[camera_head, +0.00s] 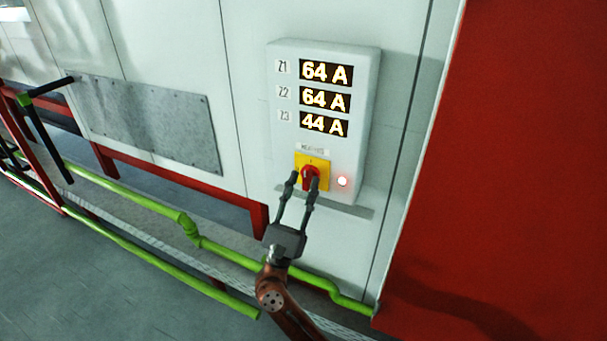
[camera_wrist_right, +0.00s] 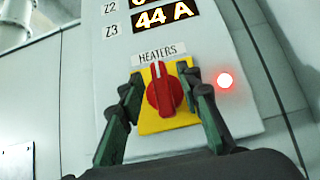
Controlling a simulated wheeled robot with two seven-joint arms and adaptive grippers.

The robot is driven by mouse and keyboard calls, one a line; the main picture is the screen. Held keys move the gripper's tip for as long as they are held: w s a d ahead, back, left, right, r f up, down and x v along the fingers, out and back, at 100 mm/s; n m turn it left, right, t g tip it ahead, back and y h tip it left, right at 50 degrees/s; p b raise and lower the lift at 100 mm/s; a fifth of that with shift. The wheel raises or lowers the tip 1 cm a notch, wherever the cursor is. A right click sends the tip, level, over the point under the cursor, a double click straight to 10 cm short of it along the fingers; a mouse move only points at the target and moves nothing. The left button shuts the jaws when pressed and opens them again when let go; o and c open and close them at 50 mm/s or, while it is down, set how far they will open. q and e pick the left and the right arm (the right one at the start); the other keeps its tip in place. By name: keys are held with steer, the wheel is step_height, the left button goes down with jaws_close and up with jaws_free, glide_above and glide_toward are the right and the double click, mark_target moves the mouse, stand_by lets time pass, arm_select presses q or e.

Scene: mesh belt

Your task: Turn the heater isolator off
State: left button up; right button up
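The heater isolator is a red rotary knob (camera_head: 311,177) on a yellow plate (camera_head: 321,162), low on a white panel. In the right wrist view the red knob (camera_wrist_right: 163,90) has a white mark at its top, pointing up and slightly left, under a "HEATERS" label (camera_wrist_right: 159,53). My right gripper (camera_head: 303,180) is at the knob with its fingers apart, one on each side. In the right wrist view the fingers (camera_wrist_right: 163,88) flank the knob with gaps visible. A lamp (camera_wrist_right: 225,80) right of the plate glows red. My left gripper is not in view.
The white panel (camera_head: 348,82) shows Z1 64 A, Z2 64 A and Z3 44 A. A large red surface (camera_head: 500,150) stands at the right. Green pipes (camera_head: 225,252) run low in front of the wall. Grey floor (camera_head: 90,270) is open at lower left.

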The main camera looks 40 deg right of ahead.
mark_target(305, 179)
steer(key=shift+x, duration=1.75)
steer(key=shift+c, duration=0.7)
steer(key=shift+f, duration=0.1)
jaws_close()
